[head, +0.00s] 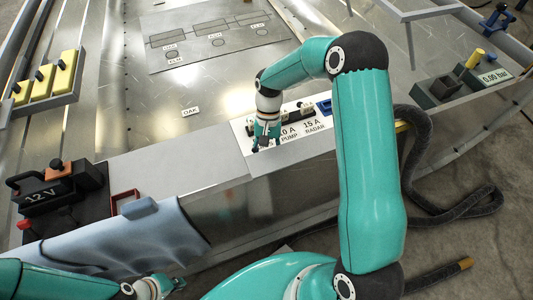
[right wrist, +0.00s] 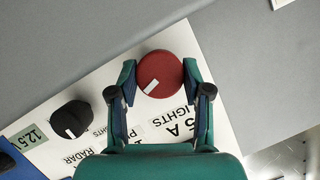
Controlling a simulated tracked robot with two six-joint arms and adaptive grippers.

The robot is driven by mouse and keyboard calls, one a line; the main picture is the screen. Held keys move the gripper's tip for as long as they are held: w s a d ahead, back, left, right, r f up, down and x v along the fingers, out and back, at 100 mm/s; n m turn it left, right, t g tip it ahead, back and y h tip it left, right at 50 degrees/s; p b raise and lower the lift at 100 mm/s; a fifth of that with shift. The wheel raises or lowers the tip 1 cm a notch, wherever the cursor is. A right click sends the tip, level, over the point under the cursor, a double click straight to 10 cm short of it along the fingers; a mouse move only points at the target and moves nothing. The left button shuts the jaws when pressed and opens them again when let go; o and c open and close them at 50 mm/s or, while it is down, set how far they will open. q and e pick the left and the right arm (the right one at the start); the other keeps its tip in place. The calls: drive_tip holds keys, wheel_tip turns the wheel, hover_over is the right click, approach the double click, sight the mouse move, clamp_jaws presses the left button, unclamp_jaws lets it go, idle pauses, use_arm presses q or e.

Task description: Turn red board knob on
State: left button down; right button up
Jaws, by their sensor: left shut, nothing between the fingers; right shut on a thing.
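The red knob (right wrist: 160,73) sits at one end of a white board (right wrist: 222,75), with a short white mark toward its lower left edge in the right wrist view. My right gripper (right wrist: 159,82) is shut on the knob, with one finger on each side of it. In the head view my right gripper (head: 265,142) is over the left end of the white board (head: 241,126) and hides the red knob. My left gripper (head: 175,284) is low at the bottom left, away from the board, shut and empty.
A black knob (right wrist: 72,118) and a small display (right wrist: 28,137) are beside the red one. A 12 V battery (head: 48,190) and grey-blue cloth (head: 120,240) lie left. A dark hose (head: 420,150) and a pressure-display box (head: 460,85) are right.

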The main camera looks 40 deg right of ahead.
drive_tip(key=shift+d+m+t, duration=0.1)
drive_tip(key=shift+m+t, duration=0.3)
drive_tip(key=shift+m, duration=0.9)
drive_tip(key=shift+y, duration=0.3)
drive_tip(key=o, duration=1.2)
drive_tip(key=shift+c, duration=0.2)
drive_tip(key=v, duration=1.2)
drive_tip(key=shift+s, duration=0.1)
